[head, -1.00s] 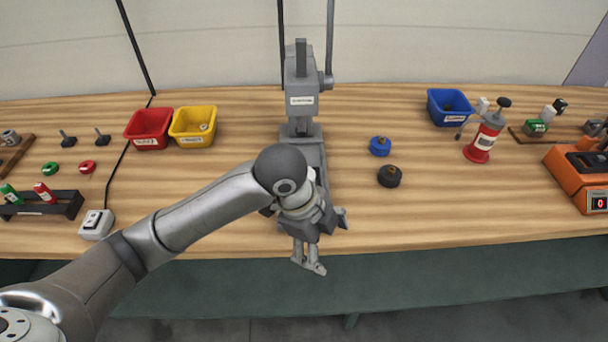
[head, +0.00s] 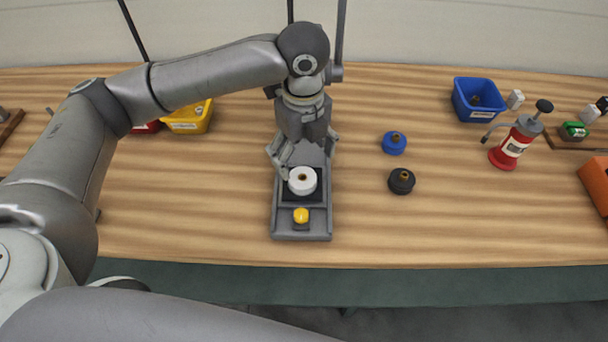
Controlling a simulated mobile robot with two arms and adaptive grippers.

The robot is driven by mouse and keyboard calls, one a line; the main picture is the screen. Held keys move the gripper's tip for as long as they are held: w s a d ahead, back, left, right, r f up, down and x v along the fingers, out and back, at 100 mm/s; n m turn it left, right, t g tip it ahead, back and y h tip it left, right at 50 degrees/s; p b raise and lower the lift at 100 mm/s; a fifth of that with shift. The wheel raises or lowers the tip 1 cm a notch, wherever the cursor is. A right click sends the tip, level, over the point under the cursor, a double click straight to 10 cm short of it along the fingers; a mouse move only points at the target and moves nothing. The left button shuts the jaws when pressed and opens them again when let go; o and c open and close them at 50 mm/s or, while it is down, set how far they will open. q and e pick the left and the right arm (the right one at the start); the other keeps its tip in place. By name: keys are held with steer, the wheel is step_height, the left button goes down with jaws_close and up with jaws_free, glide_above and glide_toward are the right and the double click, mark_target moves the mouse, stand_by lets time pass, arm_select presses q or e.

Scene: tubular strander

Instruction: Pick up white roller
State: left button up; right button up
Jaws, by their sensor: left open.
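The white roller (head: 302,181) sits upright on the dark pad of a grey machine base (head: 281,222) in the middle of the table. It has a brass-coloured centre. My left gripper (head: 303,165) is open just behind and above the roller, pointing down. Its left finger comes close to the roller's left edge; I cannot tell if it touches. My left arm and gripper hide most of the machine behind. My right gripper does not show.
A yellow knob (head: 301,215) sits on the base in front of the roller. A blue roller (head: 394,143) and a black roller (head: 401,181) stand to the right. Further right are a blue bin (head: 465,107) and a red pump bottle (head: 512,147). A yellow bin (head: 190,122) stands left.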

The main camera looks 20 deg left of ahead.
mark_target(304, 178)
arm_select(q)
step_height(304, 178, down, 2)
steer(key=shift+w+f, duration=0.1)
steer(key=shift+f, duration=0.35)
step_height(304, 178, down, 4)
steer(key=shift+f+p, duration=0.2)
steer(key=shift+p, duration=0.15)
steer(key=shift+f, duration=0.45)
steer(key=shift+c, duration=1.1)
steer(key=c, duration=1.2)
steer(key=shift+r, duration=0.1)
steer(key=shift+c, duration=0.5)
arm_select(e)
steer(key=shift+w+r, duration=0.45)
